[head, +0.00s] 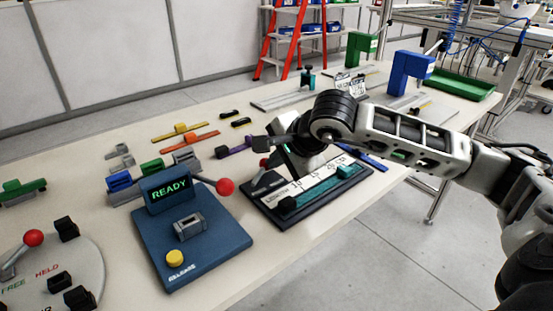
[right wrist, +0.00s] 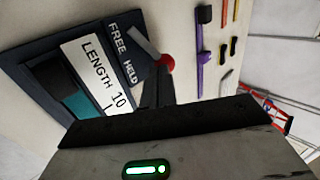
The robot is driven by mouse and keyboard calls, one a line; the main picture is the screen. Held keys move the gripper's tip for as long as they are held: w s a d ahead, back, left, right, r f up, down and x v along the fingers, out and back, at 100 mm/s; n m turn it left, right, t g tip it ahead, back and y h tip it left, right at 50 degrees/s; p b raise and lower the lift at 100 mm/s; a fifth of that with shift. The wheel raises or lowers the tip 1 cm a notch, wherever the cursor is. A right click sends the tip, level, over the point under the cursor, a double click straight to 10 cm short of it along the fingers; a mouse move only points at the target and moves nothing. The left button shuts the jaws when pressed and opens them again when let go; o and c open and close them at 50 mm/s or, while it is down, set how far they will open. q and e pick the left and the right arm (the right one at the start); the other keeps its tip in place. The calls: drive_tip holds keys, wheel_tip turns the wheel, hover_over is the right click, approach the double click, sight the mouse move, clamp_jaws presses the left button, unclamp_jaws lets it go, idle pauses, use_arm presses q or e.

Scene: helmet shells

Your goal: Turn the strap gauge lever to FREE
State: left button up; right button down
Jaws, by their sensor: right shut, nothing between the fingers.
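The strap gauge (head: 285,212) is a dark board with a white LENGTH scale and a teal slider, right of centre in the head view. In the right wrist view the board (right wrist: 40,45) carries the words FREE and HELD beside a grey lever (right wrist: 145,42). The lever's red knob (right wrist: 166,63) is nearer HELD than FREE; it also shows in the head view (head: 264,162). My right gripper (head: 262,143) is shut and empty, just above the knob; in the wrist view its dark fingers (right wrist: 160,88) appear close beside the knob. Whether they touch is unclear. My left gripper is out of view.
A blue READY console (head: 205,245) with a red-knobbed lever (head: 225,187) stands left of the gauge. A round plate (head: 85,255) with another red-knobbed lever, also marked FREE and HELD, is at far left. A purple tool (head: 235,148) lies behind my gripper. The table's front edge is close.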

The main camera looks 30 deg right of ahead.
sight(260, 164)
use_arm(q)
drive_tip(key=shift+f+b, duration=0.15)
drive_tip(key=shift+b, duration=0.15)
use_arm(e)
drive_tip(key=shift+w+n+y, duration=0.3)
drive_tip(key=shift+n+y, duration=0.2)
drive_tip(key=shift+n, duration=0.1)
